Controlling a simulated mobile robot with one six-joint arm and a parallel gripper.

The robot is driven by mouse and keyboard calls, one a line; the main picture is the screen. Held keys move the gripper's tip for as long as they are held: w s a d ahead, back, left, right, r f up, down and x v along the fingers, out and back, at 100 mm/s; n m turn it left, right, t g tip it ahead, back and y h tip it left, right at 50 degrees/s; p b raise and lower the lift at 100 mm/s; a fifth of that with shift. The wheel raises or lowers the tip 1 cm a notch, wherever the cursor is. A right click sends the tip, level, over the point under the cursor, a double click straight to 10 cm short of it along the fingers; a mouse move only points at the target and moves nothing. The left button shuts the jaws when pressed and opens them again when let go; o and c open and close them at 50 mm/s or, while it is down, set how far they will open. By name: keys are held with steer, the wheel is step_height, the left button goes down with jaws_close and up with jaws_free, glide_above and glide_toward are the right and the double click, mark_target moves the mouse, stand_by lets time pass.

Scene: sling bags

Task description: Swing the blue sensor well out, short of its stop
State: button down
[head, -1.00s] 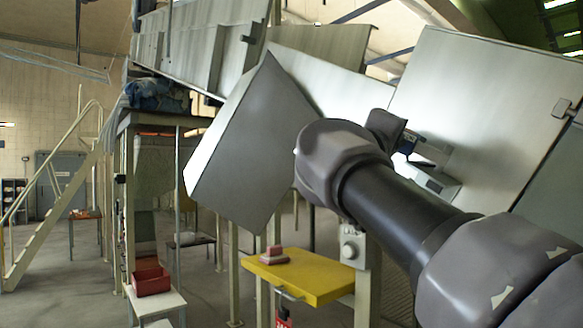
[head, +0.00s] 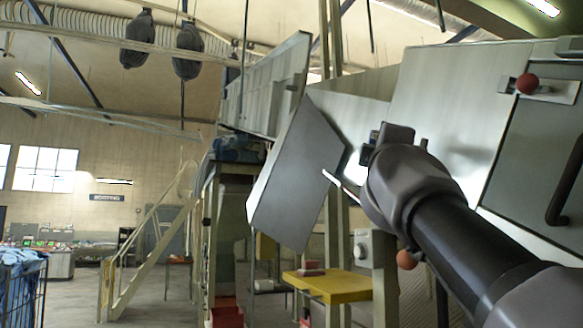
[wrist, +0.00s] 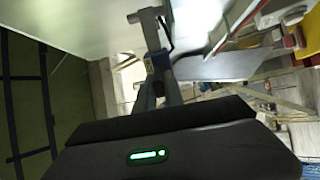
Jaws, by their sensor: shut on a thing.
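My gripper (wrist: 160,78) shows in the wrist view, its two grey fingers reaching up from the dark body with a green light. They are shut on the small blue sensor (wrist: 157,60), which sits at the end of a metal bracket (wrist: 150,20) by a pale panel. In the head view my wrist hides most of the sensor and the fingertips. There my arm reaches up in front of the pale machine panels. A thin white rod shows left of my wrist. I cannot tell how far the sensor is from its stop.
A large tilted grey panel (head: 298,175) hangs left of my wrist. Below stands a yellow table (head: 335,287) with a pink block (head: 311,270). A red knob (head: 527,84) is at upper right. A staircase (head: 150,255) and a blue-filled cage (head: 20,285) stand at left, with open floor between.

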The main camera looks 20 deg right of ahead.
steer(key=shift+s+y, duration=0.2)
steer(key=shift+y, duration=0.1)
steer(key=c, duration=1.4)
jaws_free()
steer(key=shift+d, duration=0.1)
steer(key=shift+c, duration=0.2)
